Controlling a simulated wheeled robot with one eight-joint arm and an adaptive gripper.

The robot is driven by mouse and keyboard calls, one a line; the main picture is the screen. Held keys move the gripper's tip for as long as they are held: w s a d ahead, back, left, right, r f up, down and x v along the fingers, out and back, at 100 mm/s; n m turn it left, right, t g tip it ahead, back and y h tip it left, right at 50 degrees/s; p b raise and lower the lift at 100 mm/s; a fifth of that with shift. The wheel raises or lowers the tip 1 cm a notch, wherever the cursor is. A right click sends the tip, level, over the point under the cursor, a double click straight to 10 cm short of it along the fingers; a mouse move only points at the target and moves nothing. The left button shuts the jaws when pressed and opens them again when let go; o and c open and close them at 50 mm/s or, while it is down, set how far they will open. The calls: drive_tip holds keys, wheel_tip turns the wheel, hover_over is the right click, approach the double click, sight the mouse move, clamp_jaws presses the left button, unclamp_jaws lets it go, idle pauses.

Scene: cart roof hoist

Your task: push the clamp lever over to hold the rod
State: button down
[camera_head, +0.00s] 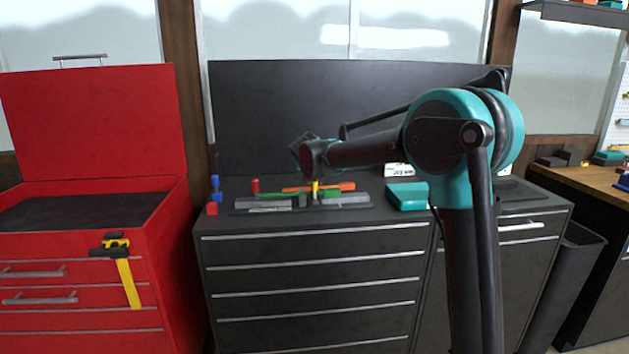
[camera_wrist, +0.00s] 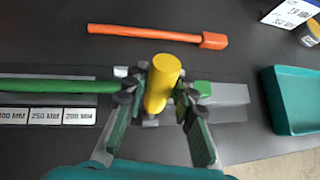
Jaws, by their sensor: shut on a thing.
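A yellow, round-ended clamp lever (camera_wrist: 162,80) stands between my fingers in the wrist view. It also shows as a small yellow upright piece in the head view (camera_head: 315,187). My gripper (camera_wrist: 155,95) is shut on the lever, with one finger on each side. A green rod (camera_wrist: 60,86) lies along the grey fixture (camera_wrist: 232,93) and runs to the left. A green block-shaped end (camera_wrist: 203,88) shows right of my gripper. The middle of the rod and the clamp's lower part are hidden by the lever and fingers.
An orange rod (camera_wrist: 150,34) lies loose behind the fixture. A teal tray (camera_wrist: 292,98) stands to the right. Length labels (camera_wrist: 45,115) lie in front left. Small red and blue pieces (camera_head: 215,188) stand at the left of the dark cabinet top. A dark panel (camera_head: 300,110) rises behind.

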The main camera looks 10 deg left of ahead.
drive_tip(key=c, duration=1.2)
unclamp_jaws()
drive_tip(key=shift+w, duration=0.1)
drive_tip(key=v, duration=1.2)
